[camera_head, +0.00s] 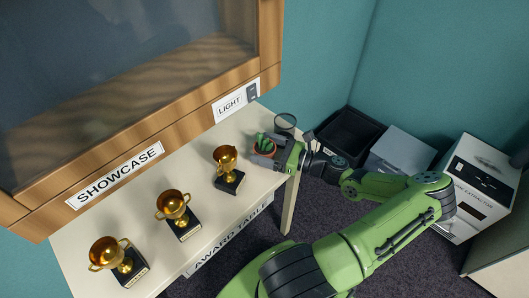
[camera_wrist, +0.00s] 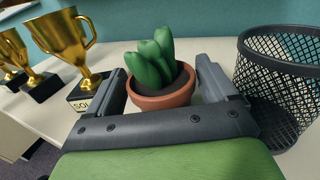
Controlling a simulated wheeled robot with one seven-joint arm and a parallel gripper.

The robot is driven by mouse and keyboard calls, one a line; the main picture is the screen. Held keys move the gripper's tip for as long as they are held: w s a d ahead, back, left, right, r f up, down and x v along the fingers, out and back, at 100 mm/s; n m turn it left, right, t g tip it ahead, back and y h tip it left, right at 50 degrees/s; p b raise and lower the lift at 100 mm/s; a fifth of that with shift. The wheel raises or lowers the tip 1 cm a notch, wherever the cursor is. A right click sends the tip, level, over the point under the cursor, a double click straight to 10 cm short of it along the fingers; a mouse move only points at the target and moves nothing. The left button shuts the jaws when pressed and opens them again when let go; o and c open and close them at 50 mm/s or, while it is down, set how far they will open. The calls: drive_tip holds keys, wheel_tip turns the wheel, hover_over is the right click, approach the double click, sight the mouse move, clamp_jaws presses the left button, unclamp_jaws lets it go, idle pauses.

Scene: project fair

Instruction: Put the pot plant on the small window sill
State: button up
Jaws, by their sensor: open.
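The pot plant, a green succulent in a terracotta pot, stands upright on the award table near its right end in the head view (camera_head: 264,144). In the wrist view the pot plant (camera_wrist: 160,90) is between the two fingers of my gripper (camera_wrist: 168,82). My gripper (camera_head: 268,156) is open, with one finger on each side of the pot. A small gap shows beside the pot on the right; contact on the left cannot be told. I see no window sill in either view.
Several gold trophies (camera_head: 173,205) stand on the award table (camera_head: 205,212), the nearest just left of my gripper. A black mesh bin (camera_wrist: 279,82) is close on the right. The wooden showcase (camera_head: 135,140) rises behind. Boxes (camera_head: 478,185) and a black crate (camera_head: 349,137) are at the right.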

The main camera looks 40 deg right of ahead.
drive_tip(key=c, duration=1)
wheel_tip(320, 180, up, 10)
drive_tip(key=p, duration=0.4)
drive_tip(key=shift+c, duration=0.2)
